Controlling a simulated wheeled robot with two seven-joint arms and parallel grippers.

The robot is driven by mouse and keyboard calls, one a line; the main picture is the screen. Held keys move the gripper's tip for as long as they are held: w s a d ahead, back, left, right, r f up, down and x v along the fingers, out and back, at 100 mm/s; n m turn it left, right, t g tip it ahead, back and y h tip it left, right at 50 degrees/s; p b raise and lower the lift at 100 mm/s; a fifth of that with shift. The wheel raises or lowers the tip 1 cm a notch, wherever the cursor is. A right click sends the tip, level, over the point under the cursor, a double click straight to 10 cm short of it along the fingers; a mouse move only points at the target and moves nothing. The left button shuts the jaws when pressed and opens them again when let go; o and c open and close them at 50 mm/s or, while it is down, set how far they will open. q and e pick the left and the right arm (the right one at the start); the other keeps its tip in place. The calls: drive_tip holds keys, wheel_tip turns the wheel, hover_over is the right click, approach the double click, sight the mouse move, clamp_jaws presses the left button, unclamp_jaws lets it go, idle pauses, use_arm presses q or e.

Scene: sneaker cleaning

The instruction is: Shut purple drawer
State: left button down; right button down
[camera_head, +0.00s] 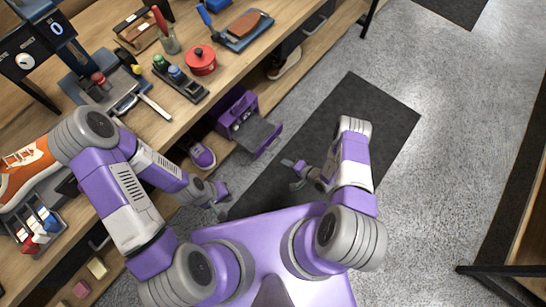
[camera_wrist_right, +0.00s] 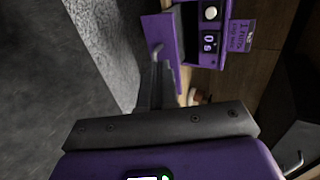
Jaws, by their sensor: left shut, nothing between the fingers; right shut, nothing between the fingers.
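The purple drawer (camera_head: 271,141) sticks out of a purple box (camera_head: 236,107) on the low shelf under the workbench. It is open, with its grey inside facing up. In the right wrist view the purple drawer front (camera_wrist_right: 157,34) stands out from the box (camera_wrist_right: 212,38), which bears a small display and a round knob. My right gripper (camera_head: 288,163) is shut and empty, in front of the drawer and apart from it in the head view. Its fingers (camera_wrist_right: 158,55) overlap the drawer front in the wrist view; contact cannot be told. My left gripper (camera_head: 222,205) is shut and empty, low beside the bench.
The wooden workbench (camera_head: 150,125) holds an orange sneaker (camera_head: 25,170), a red pot (camera_head: 201,60), bottles and brushes. A purple shoe (camera_head: 202,154) sits on the low shelf left of the box.

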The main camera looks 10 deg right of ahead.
drive_tip(key=b, duration=0.4)
approach(260, 150)
wheel_tip(260, 150, down, 4)
drive_tip(key=w+a, duration=0.1)
drive_tip(key=shift+w+a+r+b, duration=0.2)
drive_tip(key=shift+w+a, duration=0.15)
drive_tip(key=shift+w, duration=0.25)
drive_tip(key=shift+w+a+r+b, duration=0.2)
drive_tip(key=shift+w+a, duration=0.15)
drive_tip(key=shift+w, duration=0.25)
drive_tip(key=shift+w+a, duration=0.35)
drive_tip(key=shift+w, duration=0.1)
drive_tip(key=shift+a+r, duration=0.1)
